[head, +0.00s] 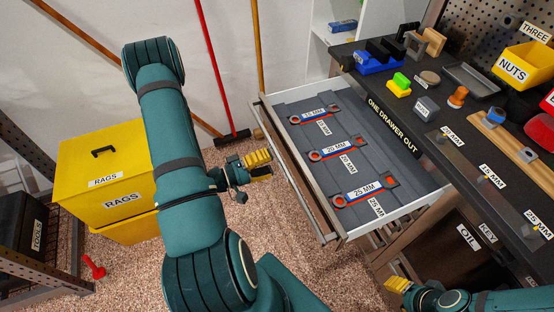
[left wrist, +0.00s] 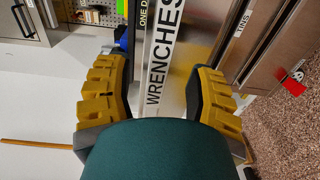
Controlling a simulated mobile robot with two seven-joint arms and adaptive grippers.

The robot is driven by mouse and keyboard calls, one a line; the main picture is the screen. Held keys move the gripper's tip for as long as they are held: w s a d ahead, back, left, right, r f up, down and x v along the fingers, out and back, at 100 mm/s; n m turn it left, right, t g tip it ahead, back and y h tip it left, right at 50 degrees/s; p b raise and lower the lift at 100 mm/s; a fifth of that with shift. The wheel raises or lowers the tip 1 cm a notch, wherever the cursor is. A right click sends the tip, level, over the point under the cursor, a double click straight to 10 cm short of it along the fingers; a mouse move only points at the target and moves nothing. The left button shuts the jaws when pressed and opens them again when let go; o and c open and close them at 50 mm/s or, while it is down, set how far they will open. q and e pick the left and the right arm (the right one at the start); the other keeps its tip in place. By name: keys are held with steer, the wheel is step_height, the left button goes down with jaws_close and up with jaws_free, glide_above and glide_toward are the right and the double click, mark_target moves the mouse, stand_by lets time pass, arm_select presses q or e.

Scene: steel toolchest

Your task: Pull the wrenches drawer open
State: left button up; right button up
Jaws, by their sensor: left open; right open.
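The wrenches drawer (head: 425,185) stands pulled out of the toolchest in the head view. In the left wrist view the WRENCHES front (left wrist: 160,70) shows between the two yellow fingers (left wrist: 165,90). My right gripper (head: 398,285) is open at the bottom right, below the drawer; its fingertips are partly hidden.
The black worktop (head: 405,125) carries a sign reading ONE DRAWER OUT, a yellow NUTS bin (head: 520,68) and small tools. Yellow RAGS boxes (head: 105,185) stand at left. A red-handled broom (head: 213,70) leans on the wall behind. Carpet is free left of the drawer.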

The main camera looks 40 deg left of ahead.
arm_select(q)
steer(key=v, duration=0.8)
steer(key=shift+s, duration=0.2)
steer(key=shift+a, duration=0.1)
